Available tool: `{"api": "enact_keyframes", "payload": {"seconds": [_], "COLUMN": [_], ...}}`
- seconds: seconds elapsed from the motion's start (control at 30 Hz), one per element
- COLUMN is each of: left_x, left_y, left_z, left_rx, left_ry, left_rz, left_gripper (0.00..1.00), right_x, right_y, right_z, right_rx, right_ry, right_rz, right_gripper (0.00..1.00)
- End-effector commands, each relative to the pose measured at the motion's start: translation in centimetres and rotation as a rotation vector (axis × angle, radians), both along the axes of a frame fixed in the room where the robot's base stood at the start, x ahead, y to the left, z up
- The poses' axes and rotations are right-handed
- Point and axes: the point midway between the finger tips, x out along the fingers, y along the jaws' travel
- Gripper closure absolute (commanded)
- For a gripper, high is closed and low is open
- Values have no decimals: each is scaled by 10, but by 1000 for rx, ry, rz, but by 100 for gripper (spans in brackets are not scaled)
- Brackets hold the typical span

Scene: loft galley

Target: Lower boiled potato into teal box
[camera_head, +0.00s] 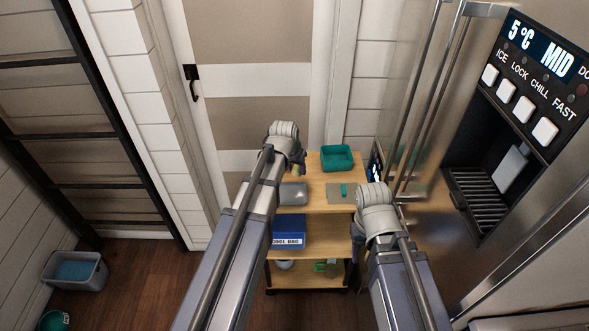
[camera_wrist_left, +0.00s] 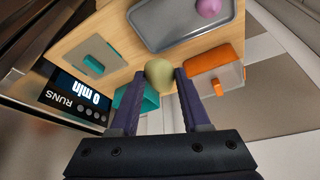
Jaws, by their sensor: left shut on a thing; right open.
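My left gripper (camera_head: 297,166) is shut on the pale yellow-green boiled potato (camera_head: 296,171), held above the cart top. The potato (camera_wrist_left: 159,70) shows between the fingertips in the left wrist view. The teal box (camera_head: 337,157) stands open on the cart's back right corner, to the right of the potato. In the wrist view the teal box (camera_wrist_left: 150,99) is partly hidden behind a finger and lies beyond the potato. My right gripper (camera_head: 357,223) is open near the cart's front right, mostly hidden by its own wrist.
The wooden cart top (camera_head: 322,201) also holds a grey tray (camera_head: 292,193) with a pink item (camera_wrist_left: 208,8), a board with a teal piece (camera_head: 344,190), and an orange-topped clear container (camera_wrist_left: 215,58). A display device (camera_wrist_left: 75,92) and the steel fridge stand close on the right.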

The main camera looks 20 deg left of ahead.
Motion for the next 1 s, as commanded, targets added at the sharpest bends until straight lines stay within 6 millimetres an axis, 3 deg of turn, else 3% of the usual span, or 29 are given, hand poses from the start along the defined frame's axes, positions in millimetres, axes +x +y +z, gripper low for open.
{"api": "enact_keyframes", "payload": {"seconds": [0.4,0.67,1.0], "left_x": [67,112,158], "left_y": [-30,-50,-73], "left_z": [36,30,4], "left_rx": [0,0,-1], "left_ry": [0,0,0], "left_rz": [-2,-1,0], "left_gripper": [100,100,100], "right_x": [0,0,0], "right_y": [0,0,0], "right_z": [36,30,4], "right_rx": [0,0,0], "right_ry": [0,0,0], "right_rz": [0,0,0], "right_gripper": [50,50,50]}}
